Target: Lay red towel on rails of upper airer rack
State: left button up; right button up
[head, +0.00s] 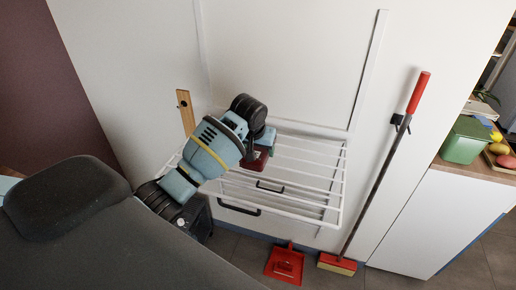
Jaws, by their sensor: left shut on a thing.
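A white wall airer (339,190) with thin parallel rails folds out from the wall in the middle of the head view. A second set of rails shows just below the upper one. My left arm reaches in from the left over the airer. My left gripper (263,143) is over the left part of the upper rails and is shut on the red towel. Only a small dark red part of the towel (257,164) shows below the gripper; the arm hides the rest. I cannot tell whether the towel touches the rails. My right gripper is not in view.
Two dark handles are at the airer's front. A red-headed broom (387,139) leans on the wall to the right. A red dustpan (286,263) lies on the floor. A green bin (465,140) stands on the white cabinet (427,220).

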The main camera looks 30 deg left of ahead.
pick_arm(q)
jog(key=shift+f, duration=0.1)
jog(key=o, duration=1.1)
jog(key=shift+c, duration=0.2)
jog(key=v, duration=1.2)
